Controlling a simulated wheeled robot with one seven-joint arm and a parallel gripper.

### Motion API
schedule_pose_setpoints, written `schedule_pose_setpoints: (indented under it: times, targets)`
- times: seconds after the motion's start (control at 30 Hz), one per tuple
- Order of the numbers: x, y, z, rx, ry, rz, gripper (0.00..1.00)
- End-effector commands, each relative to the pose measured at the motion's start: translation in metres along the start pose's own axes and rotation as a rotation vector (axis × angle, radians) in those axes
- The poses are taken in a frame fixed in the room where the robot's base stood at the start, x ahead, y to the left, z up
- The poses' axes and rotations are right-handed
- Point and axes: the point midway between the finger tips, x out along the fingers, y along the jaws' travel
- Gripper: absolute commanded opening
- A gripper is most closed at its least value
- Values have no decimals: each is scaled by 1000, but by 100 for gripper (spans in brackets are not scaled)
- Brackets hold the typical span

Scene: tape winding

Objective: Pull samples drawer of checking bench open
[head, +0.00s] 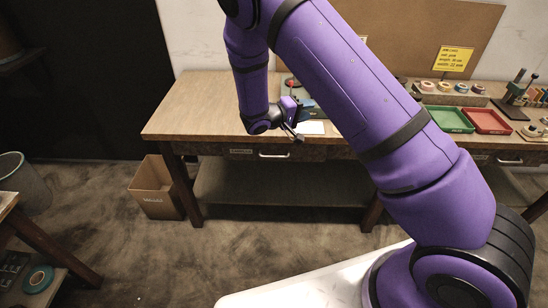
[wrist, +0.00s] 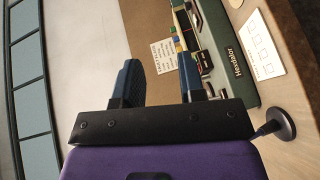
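The checking bench (head: 205,105) is a wooden table across the head view. A drawer with a pale bar handle (head: 274,155) and a small label (head: 241,151) is in its front at the left; it looks closed. A second drawer handle (head: 508,162) shows farther right. The labels are too small to read, so I cannot tell which is the samples drawer. My gripper (head: 298,137) is at the bench's front edge, above and slightly right of the left handle. In the wrist view my gripper (wrist: 158,65) has its fingers apart with nothing between them. No handle shows there.
A green device (wrist: 235,65) and a white card (wrist: 258,45) lie near my gripper. Green (head: 449,119) and red (head: 487,121) trays stand farther right on the bench. A cardboard box (head: 157,190) is on the floor left of the bench. Floor before the left drawer is clear.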

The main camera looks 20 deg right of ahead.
Motion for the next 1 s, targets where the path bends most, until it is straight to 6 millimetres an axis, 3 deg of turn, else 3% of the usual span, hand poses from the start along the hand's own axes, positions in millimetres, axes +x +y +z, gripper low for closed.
schedule_pose_setpoints:
  times: [0.03, 0.33, 0.7, 0.83, 1.0]
  targets:
    - [-2, -20, -5, -12, 44, 37, 37]
    - [-18, -124, -28, -25, 365, 204, 37]
    - [-43, -263, -20, -54, 824, 269, 37]
    - [-49, -299, -11, -66, 946, 257, 37]
    - [-52, -324, -3, -75, 1033, 241, 37]
